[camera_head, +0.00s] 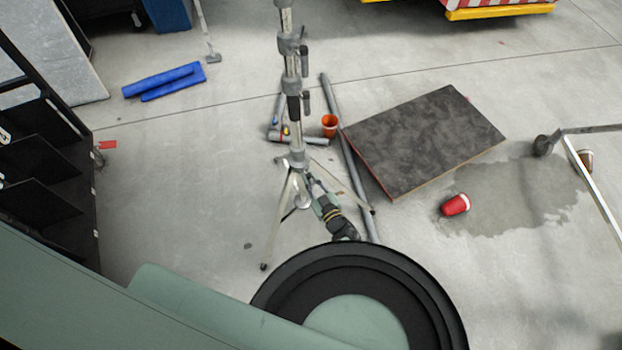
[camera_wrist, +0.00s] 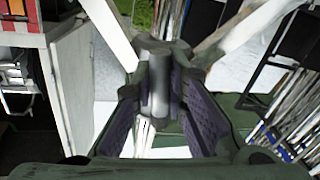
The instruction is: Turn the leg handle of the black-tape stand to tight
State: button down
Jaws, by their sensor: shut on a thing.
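The black-tape stand (camera_head: 291,66) is upright near the middle of the head view. A black band of tape (camera_head: 294,106) wraps its column, and its tripod legs are spread on the floor. My gripper (camera_head: 314,187) is low beside the stand, at the leg collar, reaching in from the lower right. In the wrist view my gripper (camera_wrist: 165,85) has its jaws closed around a grey, rounded part that looks like the leg handle (camera_wrist: 158,95). Pale legs run out from around it. The handle is too small in the head view to tell its angle.
An orange cup (camera_head: 330,124) and grey pipes (camera_head: 345,150) lie close behind the stand. A dark board (camera_head: 425,140) and a red cup (camera_head: 456,205) by a wet patch are to the right. A black shelf (camera_head: 45,170) stands left.

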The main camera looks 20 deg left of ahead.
jog(key=shift+s+a, duration=0.1)
dwell(0.3)
jog(key=c, duration=1.6)
grip_release()
jog(key=v, duration=1.2)
